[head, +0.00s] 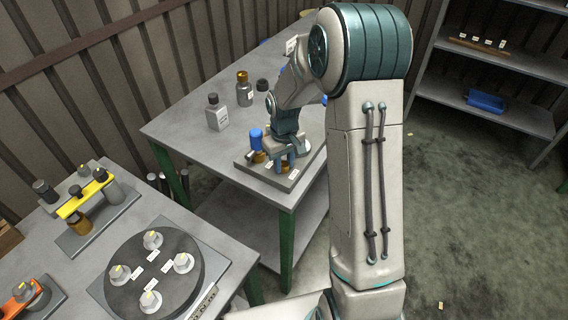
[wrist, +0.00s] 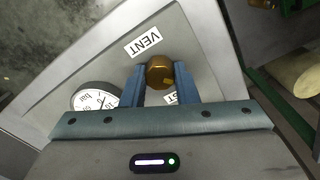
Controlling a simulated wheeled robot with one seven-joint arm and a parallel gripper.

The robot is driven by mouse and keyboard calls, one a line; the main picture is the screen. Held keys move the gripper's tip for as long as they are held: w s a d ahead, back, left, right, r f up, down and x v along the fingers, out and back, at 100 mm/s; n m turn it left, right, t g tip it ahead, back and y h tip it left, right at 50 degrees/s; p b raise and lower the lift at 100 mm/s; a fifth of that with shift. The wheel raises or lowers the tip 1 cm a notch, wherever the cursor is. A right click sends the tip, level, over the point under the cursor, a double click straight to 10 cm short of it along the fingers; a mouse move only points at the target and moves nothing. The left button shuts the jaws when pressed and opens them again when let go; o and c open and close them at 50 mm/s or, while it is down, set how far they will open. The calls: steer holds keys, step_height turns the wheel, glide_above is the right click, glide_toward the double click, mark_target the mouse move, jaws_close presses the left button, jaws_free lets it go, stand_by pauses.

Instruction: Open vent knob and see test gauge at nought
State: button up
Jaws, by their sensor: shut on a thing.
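The vent knob (wrist: 160,76) is a small brass hexagonal knob beside a white VENT label (wrist: 142,43) in the wrist view. My gripper (wrist: 157,72) has its two blue fingers on either side of the knob and is shut on it. The test gauge (wrist: 94,96) is a round white dial at the left in the wrist view, partly hidden by my gripper; its needle reading cannot be made out. In the head view my gripper (head: 281,163) is low over a grey plate (head: 246,166) near the table's front corner.
A blue-topped fitting (head: 256,137) stands on the plate close to my gripper. Bottles (head: 218,117) stand farther back on the table. A round dark fixture (head: 154,268) with several knobs and a yellow-barred stand (head: 84,197) are on the nearer left bench.

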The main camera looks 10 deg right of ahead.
mark_target(284, 164)
steer(key=n, duration=0.3)
steer(key=shift+r+n, duration=0.1)
steer(key=shift+n, duration=2.2)
steer(key=o, duration=1)
step_height(284, 164, up, 14)
